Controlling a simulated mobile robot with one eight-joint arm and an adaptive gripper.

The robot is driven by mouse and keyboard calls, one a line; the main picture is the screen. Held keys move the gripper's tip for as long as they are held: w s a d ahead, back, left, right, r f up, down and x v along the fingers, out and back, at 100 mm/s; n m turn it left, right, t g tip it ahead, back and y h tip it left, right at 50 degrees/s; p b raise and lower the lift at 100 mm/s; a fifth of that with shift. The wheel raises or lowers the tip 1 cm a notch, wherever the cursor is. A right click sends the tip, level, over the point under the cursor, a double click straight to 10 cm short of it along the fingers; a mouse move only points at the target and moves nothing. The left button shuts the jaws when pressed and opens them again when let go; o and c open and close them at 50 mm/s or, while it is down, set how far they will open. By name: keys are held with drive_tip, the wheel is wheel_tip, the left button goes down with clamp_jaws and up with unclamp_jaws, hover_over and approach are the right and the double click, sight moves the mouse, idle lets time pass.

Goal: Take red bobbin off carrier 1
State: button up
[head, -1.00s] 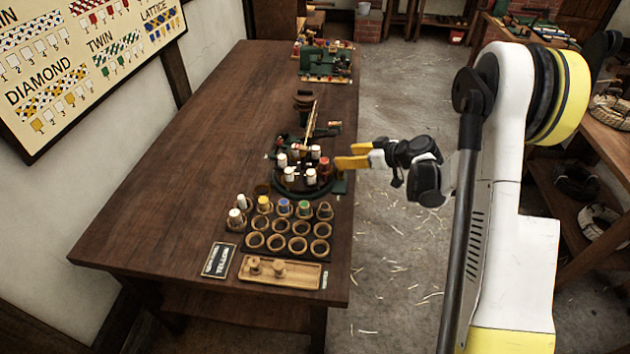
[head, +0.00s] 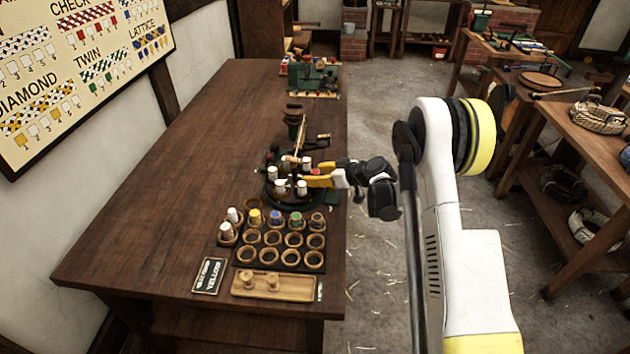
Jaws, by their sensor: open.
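The round dark braiding machine (head: 277,203) stands near the right edge of the long table, with several white bobbins (head: 282,186) upright on its carriers. The red bobbin (head: 315,171) is on the machine's right side, mostly hidden by my gripper; only a small red patch shows. My gripper (head: 314,179) reaches in from the right at bobbin height. Its yellow fingers are open and at or around the red bobbin; I cannot tell whether they touch it. The carrier numbers are too small to read.
In front of the machine is a dark rack (head: 277,258) of wooden cups, its back row holding white, yellow, blue and green bobbins. A wooden tray (head: 252,293) and a dark sign (head: 210,275) lie at the front. The table's left side is clear.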

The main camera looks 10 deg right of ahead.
drive_tip(key=shift+w+a+f, duration=0.1)
drive_tip(key=shift+w, duration=0.05)
drive_tip(key=shift+c, duration=0.9)
drive_tip(key=c, duration=0.9)
drive_tip(key=shift+c, duration=0.2)
drive_tip(key=shift+r, duration=0.2)
